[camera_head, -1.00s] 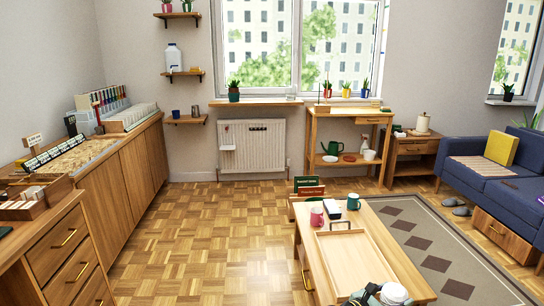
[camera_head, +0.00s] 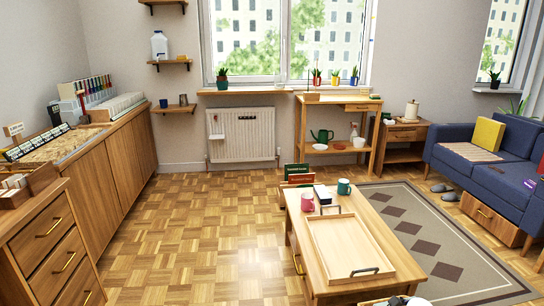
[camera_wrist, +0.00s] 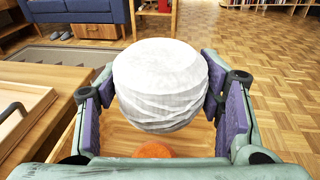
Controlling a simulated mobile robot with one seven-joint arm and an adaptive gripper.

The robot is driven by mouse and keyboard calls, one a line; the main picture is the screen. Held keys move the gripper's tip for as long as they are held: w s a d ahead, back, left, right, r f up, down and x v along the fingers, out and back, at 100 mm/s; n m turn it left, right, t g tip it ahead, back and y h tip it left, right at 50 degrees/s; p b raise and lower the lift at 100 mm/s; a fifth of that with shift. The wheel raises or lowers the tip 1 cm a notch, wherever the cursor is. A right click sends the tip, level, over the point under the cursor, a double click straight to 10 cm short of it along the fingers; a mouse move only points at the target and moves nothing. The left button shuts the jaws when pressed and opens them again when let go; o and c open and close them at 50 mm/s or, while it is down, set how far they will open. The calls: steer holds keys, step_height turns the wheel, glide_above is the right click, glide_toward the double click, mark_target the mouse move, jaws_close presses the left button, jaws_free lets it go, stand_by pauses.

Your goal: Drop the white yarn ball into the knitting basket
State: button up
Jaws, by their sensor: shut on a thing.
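The white yarn ball (camera_wrist: 160,82) fills the middle of the wrist view, large and pale with fine wound strands. My gripper (camera_wrist: 160,100) is shut on it, with the purple finger pads pressed at its left and right sides. Below the ball, an orange rounded thing (camera_wrist: 155,150) shows in part, largely cut off by my gripper; I cannot tell what it is. In the head view only a small piece of my gripper (camera_head: 400,301) shows at the bottom edge. I cannot make out a knitting basket in either view.
A low wooden table (camera_head: 376,228) carries a tray (camera_head: 349,268), a pink mug (camera_head: 308,201) and a green mug (camera_head: 344,187). A blue sofa (camera_head: 495,180) stands at the right. Wooden drawers (camera_head: 50,238) stand at the left. The parquet floor between is clear.

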steer(key=shift+f+b, duration=0.35)
steer(key=shift+f, duration=0.3)
steer(key=shift+r, duration=0.1)
steer(key=o, duration=1.2)
steer(key=shift+a, duration=0.1)
steer(key=v, duration=1.2)
steer(key=shift+s, duration=0.1)
